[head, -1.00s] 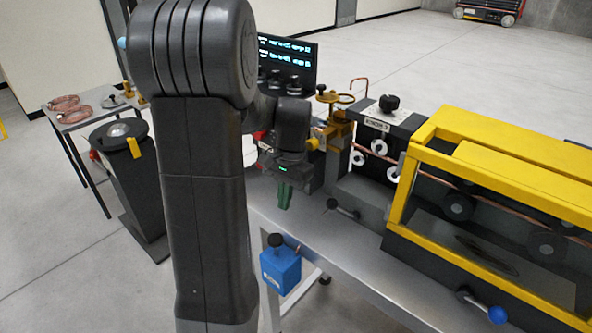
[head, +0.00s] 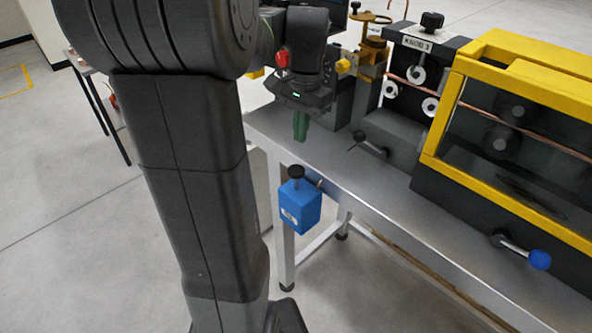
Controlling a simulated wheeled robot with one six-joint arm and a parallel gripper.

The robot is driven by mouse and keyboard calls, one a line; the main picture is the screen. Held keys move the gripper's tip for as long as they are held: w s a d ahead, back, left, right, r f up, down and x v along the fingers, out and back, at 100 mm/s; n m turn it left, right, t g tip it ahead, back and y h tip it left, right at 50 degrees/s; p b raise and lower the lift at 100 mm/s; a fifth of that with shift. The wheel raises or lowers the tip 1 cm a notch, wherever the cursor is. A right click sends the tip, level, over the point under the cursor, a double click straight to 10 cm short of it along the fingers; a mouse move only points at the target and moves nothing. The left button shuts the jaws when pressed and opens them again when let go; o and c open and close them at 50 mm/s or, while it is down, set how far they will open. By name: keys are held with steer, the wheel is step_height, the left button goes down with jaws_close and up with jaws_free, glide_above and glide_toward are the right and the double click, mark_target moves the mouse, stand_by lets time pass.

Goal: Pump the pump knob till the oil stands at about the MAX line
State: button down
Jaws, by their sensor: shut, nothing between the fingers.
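The pump knob (head: 296,172) is a black round cap on a short stem. It stands on top of a blue oil box (head: 301,208) fixed at the front edge of the metal bench. A small pale patch shows on the box's front, but the oil level and MAX line are too small to read. My gripper (head: 300,136) has green fingers, points down and is shut and empty. It is above the bench top near its left end, behind and above the pump knob and apart from it.
A machine with a yellow-framed guard (head: 445,130) fills the bench's right side. A black lever (head: 370,146) and a blue-knobbed lever (head: 524,252) stick out towards the front. A black knob (head: 432,20) labelled KNOB 3 stands at the back. The floor before the bench is clear.

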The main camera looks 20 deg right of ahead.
mark_target(297, 168)
steer(key=shift+f, duration=0.15)
steer(key=f+b, duration=0.6)
steer(key=b, duration=0.1)
steer(key=shift+s+a+f, duration=0.2)
steer(key=shift+a+f, duration=0.1)
steer(key=shift+f, duration=0.05)
